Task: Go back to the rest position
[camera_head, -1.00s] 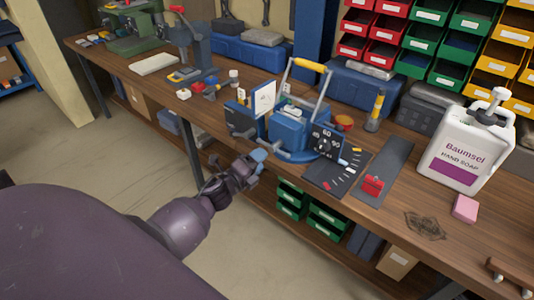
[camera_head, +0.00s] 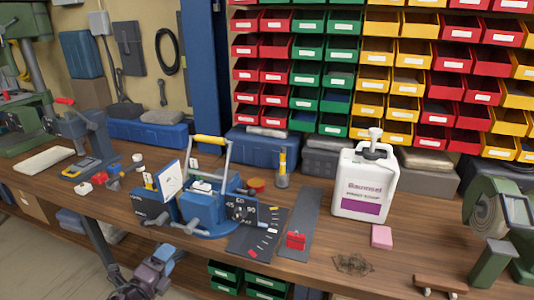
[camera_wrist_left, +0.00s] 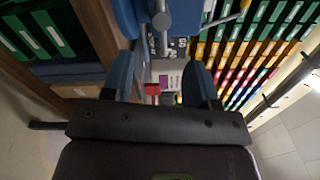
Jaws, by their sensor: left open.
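My left gripper (camera_head: 166,258) is low in the head view, in front of the workbench's front edge and below the blue machine. In the left wrist view its two blue fingers (camera_wrist_left: 163,78) stand apart with nothing between them, so it is open and empty. The blue machine (camera_head: 205,207) with a yellow-handled lever and an angle dial stands on the workbench (camera_head: 345,235); part of it also shows at the top of the left wrist view (camera_wrist_left: 178,14). The gripper is apart from it. My right gripper is not in either view.
A white soap jug (camera_head: 364,185), a pink block (camera_head: 381,237) and a red piece (camera_head: 296,240) sit on the bench. A grinder (camera_head: 497,225) stands at the right. Green bins (camera_head: 250,276) are under the bench. Coloured bins (camera_head: 390,75) fill the wall behind.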

